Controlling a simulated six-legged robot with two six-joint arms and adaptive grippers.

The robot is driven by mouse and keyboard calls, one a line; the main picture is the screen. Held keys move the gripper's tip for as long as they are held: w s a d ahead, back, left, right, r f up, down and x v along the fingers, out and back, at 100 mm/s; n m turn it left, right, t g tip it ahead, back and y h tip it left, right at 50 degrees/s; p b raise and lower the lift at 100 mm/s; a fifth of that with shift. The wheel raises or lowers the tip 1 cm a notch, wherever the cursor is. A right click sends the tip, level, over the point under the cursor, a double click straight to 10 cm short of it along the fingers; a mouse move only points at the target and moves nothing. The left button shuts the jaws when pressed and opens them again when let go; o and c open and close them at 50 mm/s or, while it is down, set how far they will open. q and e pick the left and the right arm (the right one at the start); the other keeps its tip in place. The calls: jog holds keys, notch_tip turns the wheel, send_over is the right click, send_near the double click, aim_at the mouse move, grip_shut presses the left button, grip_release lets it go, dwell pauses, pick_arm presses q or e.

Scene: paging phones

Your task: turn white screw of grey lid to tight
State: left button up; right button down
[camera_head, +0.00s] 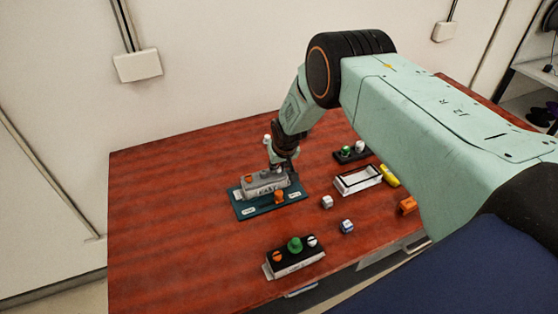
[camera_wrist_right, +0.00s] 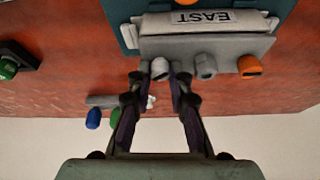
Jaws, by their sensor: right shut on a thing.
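The grey lid (camera_wrist_right: 222,46) sits on a white box marked EAST (camera_wrist_right: 199,19) in the right wrist view. It also shows in the head view (camera_head: 262,184), on a dark teal board (camera_head: 246,209). Its white screw (camera_wrist_right: 159,68) is at one end of the row, beside a grey screw (camera_wrist_right: 205,66) and an orange screw (camera_wrist_right: 249,65). My right gripper (camera_wrist_right: 160,74) is shut on the white screw, a finger on each side. It also shows over the lid in the head view (camera_head: 283,163), where it hides that end. My left gripper is out of view.
An orange knob (camera_head: 279,197) stands on the teal board. A box with orange, green and white knobs (camera_head: 294,261) is in front. An open white box (camera_head: 358,182), small cubes (camera_head: 327,202) and a black lid (camera_head: 350,155) lie right. The table's left part (camera_head: 165,220) is bare.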

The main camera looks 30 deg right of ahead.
jog(key=shift+s+a+m+h, duration=0.15)
jog(key=shift+m+h, duration=0.15)
jog(key=shift+m, duration=0.5)
jog(key=shift+w+f+m+g+h+b, duration=0.1)
jog(key=shift+w+m+g+h+b, duration=0.1)
jog(key=shift+m, duration=0.35)
jog(key=shift+w+m+g+h+b, duration=0.1)
jog(key=shift+m+b, duration=0.1)
jog(key=shift+m, duration=0.35)
jog(key=shift+s+m+h+b, duration=0.15)
jog(key=shift+m+h+b, duration=0.25)
jog(key=shift+m+b, duration=0.85)
jog(key=shift+f+m+g+b, duration=0.1)
jog(key=shift+m+g+b, duration=0.3)
jog(key=shift+m+b, duration=0.5)
jog(key=shift+h, duration=0.3)
jog(key=shift+r, duration=0.25)
jog(key=shift+f, duration=0.1)
jog(key=c, duration=1.3)
grip_release()
jog(key=shift+o, duration=0.5)
